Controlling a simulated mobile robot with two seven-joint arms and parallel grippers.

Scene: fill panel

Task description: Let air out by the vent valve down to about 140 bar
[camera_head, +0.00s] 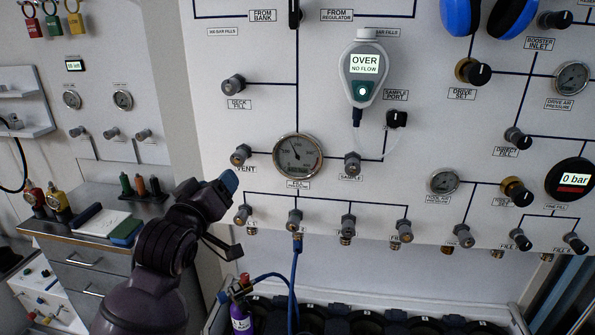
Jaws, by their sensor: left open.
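The vent valve (241,155) is a small grey knob on the white panel, with the VENT label just below it. The round fill pressure gauge (298,156) is to its right; its needle points up and left, but the figures are too small to read. My left gripper (229,183), with a blue tip, is just below and left of the vent knob and looks apart from it. It is open and holds nothing that I can see. My right gripper is out of view.
A sample knob (352,163) and a row of lower valves (295,220) surround the gauge. A hand meter (363,68) reads OVER, NO FLOW. A blue hose (294,270) hangs to a purple cylinder (241,320). A drawer cabinet (80,258) stands left.

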